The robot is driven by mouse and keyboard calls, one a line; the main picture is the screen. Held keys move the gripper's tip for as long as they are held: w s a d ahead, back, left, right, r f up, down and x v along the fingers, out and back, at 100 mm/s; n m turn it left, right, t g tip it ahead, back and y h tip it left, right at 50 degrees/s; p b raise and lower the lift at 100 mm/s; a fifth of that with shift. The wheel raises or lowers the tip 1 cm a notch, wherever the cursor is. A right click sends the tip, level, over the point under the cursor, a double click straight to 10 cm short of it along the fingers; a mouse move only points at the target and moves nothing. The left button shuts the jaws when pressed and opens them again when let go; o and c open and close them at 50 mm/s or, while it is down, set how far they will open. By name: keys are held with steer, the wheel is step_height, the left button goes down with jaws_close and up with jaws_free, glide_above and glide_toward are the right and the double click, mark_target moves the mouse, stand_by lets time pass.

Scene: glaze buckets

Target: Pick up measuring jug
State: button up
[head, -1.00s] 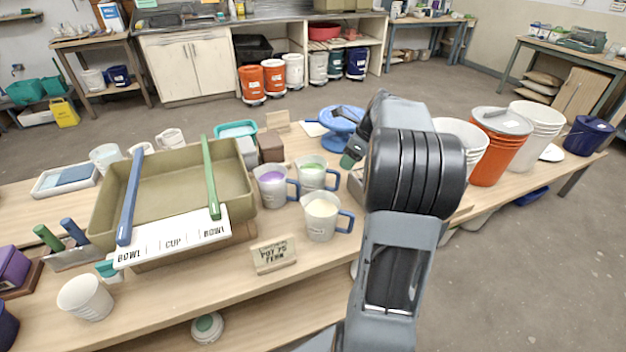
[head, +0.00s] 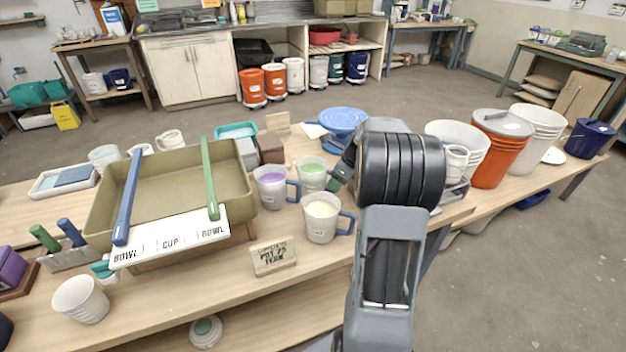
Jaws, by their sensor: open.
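Three white measuring jugs with blue handles stand upright on the wooden table in the head view. One jug with purple liquid (head: 271,190) is at the left, one with green liquid (head: 312,173) is behind, and one with cream liquid (head: 321,220) is nearest. My gripper (head: 337,183) is open and mostly hidden behind my arm. Its visible tip is just right of the green-liquid jug and above the cream jug's handle; I cannot tell whether it touches either. No jug appears held.
An olive tray (head: 98,212) with blue and green bars across it stands left of the jugs. A small sign (head: 273,257) stands in front. A blue wheel (head: 343,118) is behind my gripper. Buckets, including an orange one (head: 497,160), stand at the right.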

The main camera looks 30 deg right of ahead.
steer(key=shift+c, duration=0.2)
jaws_close()
stand_by(0.5)
